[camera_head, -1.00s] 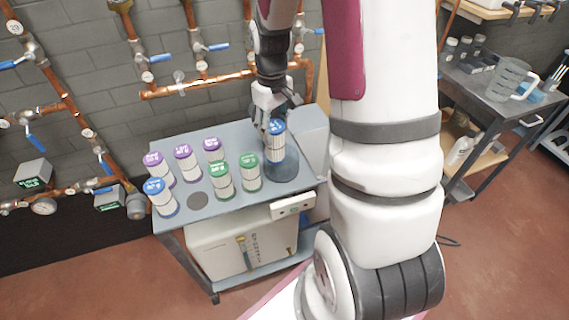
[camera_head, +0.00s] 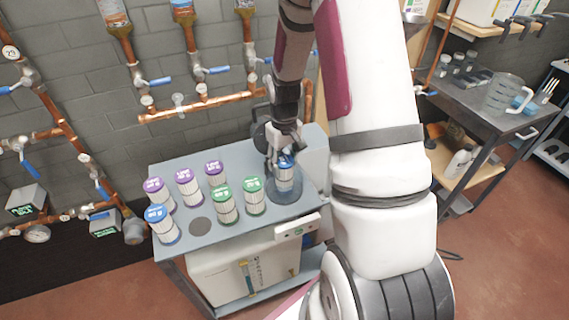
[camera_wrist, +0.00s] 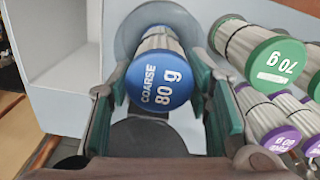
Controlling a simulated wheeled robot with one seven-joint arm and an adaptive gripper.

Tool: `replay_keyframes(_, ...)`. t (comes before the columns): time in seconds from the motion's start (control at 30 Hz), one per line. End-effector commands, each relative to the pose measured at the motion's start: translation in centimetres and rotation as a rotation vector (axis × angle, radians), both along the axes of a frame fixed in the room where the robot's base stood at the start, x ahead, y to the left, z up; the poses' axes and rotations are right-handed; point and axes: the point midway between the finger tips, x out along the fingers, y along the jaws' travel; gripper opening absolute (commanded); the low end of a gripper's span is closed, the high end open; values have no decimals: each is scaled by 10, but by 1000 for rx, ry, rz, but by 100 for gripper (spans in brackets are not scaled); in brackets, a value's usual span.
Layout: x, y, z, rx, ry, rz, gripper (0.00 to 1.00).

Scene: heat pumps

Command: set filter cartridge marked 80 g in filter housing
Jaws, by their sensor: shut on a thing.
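The filter cartridge (camera_wrist: 160,82) has a blue cap marked "COARSE 80 g" and a white pleated body. In the wrist view it lies between the green pads of my gripper (camera_wrist: 163,95), which is shut on it. In the head view the cartridge (camera_head: 284,178) is upright under my gripper (camera_head: 283,158), at the right of the bench. Its lower end is at the round grey filter housing (camera_head: 285,197); the housing's rim also shows around it in the wrist view (camera_wrist: 126,38). I cannot tell if it is fully seated.
Green-capped cartridges (camera_head: 226,207) stand just left of the housing, one marked 70 g (camera_wrist: 278,66). Purple-capped cartridges (camera_head: 188,187) and another blue-capped one (camera_head: 161,224) stand farther left on the bench (camera_head: 203,247). A grey block (camera_head: 314,150) stands close on the right.

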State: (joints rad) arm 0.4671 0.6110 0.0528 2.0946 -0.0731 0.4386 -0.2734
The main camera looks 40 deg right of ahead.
Motion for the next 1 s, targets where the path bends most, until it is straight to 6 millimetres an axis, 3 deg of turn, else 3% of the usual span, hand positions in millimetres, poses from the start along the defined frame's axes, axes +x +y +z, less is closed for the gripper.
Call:
replay_keyframes(0.1,0,0,-9,0,0,0,0)
replay_keyframes(0.43,0,0,-12,-1,-1,0,0)
replay_keyframes(0.47,0,0,-12,-1,-1,0,50)
replay_keyframes(0.53,0,0,-12,-1,-1,0,65)
replay_keyframes(0.87,0,0,-10,-1,-1,1,65)
replay_keyframes(1.0,1,-1,0,-2,-4,0,65)
